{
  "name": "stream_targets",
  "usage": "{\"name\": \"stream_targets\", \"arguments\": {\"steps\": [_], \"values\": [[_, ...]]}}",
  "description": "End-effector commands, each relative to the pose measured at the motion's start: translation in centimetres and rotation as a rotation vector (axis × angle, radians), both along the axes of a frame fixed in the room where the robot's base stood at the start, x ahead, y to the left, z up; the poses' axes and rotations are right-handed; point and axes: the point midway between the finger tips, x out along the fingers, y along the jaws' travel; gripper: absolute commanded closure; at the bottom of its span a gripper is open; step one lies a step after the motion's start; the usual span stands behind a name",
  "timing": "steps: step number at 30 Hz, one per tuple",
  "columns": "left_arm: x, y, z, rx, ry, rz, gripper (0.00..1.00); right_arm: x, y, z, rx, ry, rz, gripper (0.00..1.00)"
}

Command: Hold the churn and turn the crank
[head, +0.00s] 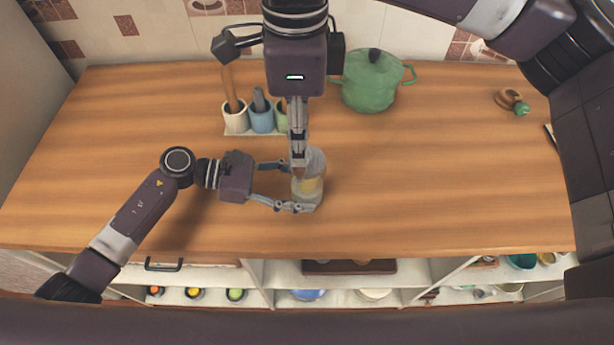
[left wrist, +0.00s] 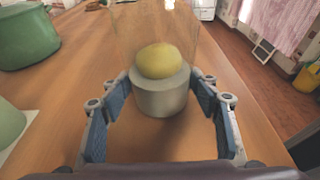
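The churn (head: 311,188) is a clear jar with something yellow inside, standing upright on the wooden counter. In the left wrist view the churn (left wrist: 162,97) shows its grey lower part and a yellow round mass, with blurred see-through glass above. My left gripper (head: 291,187) has one finger on each side of the jar, low down, and its pads look to be against it. My right gripper (head: 298,160) points down over the top of the churn. Its fingers are seen edge-on, so its opening cannot be told. The crank is hidden behind it.
A green lidded pot (head: 371,83) stands behind and right of the churn. A holder with several cups and utensils (head: 262,118) stands behind and left. A small brown and green item (head: 513,101) lies at the far right. The counter's left and right are largely clear.

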Motion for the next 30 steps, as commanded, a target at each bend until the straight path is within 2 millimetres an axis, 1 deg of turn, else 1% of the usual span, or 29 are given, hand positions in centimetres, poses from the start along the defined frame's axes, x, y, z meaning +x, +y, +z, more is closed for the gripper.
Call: {"name": "stream_targets", "arguments": {"steps": [1,4,11,14,17,20,27,30], "values": [[0.0,0.0,0.0,0.000,0.000,0.001,0.36,0.0,0.0,0.0,0.000,0.000,0.000,0.68],[0.0,0.0,0.0,0.000,0.000,0.000,0.26,0.0,0.0,0.0,0.000,0.000,0.000,0.68],[0.0,0.0,0.0,0.000,0.000,0.000,0.26,0.0,0.0,0.0,0.000,0.000,0.000,0.68],[0.0,0.3,0.0,0.001,0.000,0.000,0.26,0.0,0.0,0.0,0.000,0.000,0.000,0.68],[0.0,1.4,0.3,0.002,0.001,0.001,0.26,0.0,0.0,0.0,0.000,0.000,0.000,0.68],[0.0,3.1,0.8,0.004,0.000,0.002,0.26,0.0,0.0,0.0,0.000,0.000,0.000,0.68],[0.1,8.0,2.3,0.004,0.000,0.002,0.26,0.0,0.0,0.0,0.000,0.000,0.000,0.68],[0.1,9.6,2.9,0.002,0.000,0.002,0.26,0.0,0.0,0.0,0.000,0.000,0.000,0.68]]}}
